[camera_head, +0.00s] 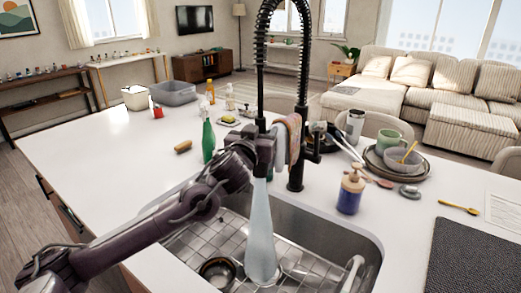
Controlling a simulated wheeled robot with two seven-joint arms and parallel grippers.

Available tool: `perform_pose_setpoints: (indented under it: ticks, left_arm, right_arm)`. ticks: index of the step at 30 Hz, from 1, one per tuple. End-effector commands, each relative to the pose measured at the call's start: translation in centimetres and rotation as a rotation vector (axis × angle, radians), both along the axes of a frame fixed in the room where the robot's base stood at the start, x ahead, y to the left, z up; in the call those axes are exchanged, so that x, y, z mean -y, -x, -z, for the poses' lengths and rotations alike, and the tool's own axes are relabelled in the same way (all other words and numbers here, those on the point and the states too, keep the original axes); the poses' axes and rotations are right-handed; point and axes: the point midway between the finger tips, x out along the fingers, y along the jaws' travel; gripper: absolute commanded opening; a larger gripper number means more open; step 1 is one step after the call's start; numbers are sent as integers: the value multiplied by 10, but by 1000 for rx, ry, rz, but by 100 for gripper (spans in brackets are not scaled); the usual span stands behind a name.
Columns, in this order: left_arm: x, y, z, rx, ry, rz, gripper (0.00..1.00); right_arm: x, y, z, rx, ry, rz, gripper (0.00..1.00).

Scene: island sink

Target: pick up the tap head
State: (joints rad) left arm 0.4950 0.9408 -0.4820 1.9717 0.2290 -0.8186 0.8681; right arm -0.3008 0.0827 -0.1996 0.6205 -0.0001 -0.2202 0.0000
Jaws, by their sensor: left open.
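The black tap (298,165) stands behind the sink, with a coiled spout that arches over to the left. Its tap head (261,124) hangs at the spout's left end, over the sink. My left gripper (262,152) is open at the tap head's lower part and hides much of it. I cannot tell whether the fingers touch it. A pale stream of water (261,225) runs from below the gripper into the steel sink (330,243). My right gripper is not in view.
A green bottle (208,137) stands left of my gripper, and a blue soap dispenser (350,190) right of the tap. A striped cloth (293,135) hangs by the tap. Stacked plates (385,168) are further right. The counter's left part (90,150) is mostly clear.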

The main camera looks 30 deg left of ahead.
Motion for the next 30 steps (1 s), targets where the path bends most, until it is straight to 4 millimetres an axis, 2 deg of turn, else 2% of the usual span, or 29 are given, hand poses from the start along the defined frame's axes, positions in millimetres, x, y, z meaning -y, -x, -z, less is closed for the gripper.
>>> perform_pose_setpoints:
  ticks: [2,12,25,30]
  left_arm:
    - [0,0,0,0,0,0,43]
    - [0,0,0,0,0,0,0]
    - [0,1,-2,2,1,0,0]
    - [-1,9,-9,4,1,1,0]
  right_arm:
    - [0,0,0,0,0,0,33]
    - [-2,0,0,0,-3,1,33]
    - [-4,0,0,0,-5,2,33]
    - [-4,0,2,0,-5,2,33]
